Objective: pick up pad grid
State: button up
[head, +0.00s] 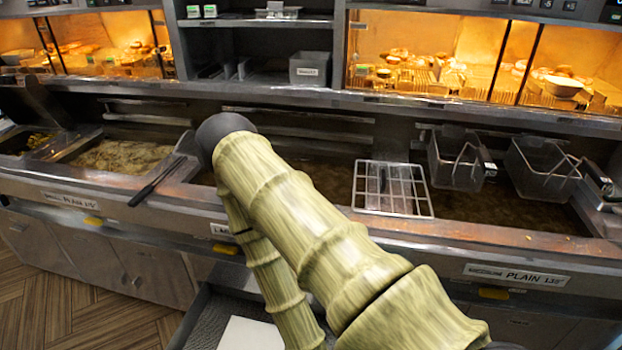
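The pad grid (394,190) is a pale wire rack with square openings. It shows right of the middle in the head view, over the dark fryer vat, with its near edge close to the front rim. A small dark shape shows through its upper openings; I cannot tell what it is. My bamboo-patterned arm rises from the bottom right of centre to a dark rounded joint left of the grid. My gripper is not visible, so its state and its place relative to the grid cannot be seen.
Two wire fry baskets (456,160) (543,168) hang right of the grid. A dark-handled tool (157,182) lies across the left counter rim. An open drawer (205,318) with a white sheet is below. Lit food cabinets (480,55) line the back. Wooden floor is free at lower left.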

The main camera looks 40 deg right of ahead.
aim_at(383, 178)
jog(key=u, duration=1.8)
jog(key=k, duration=2.45)
jog(key=z, duration=1.7)
jog(key=i, duration=0.4)
jog(key=z, duration=0.05)
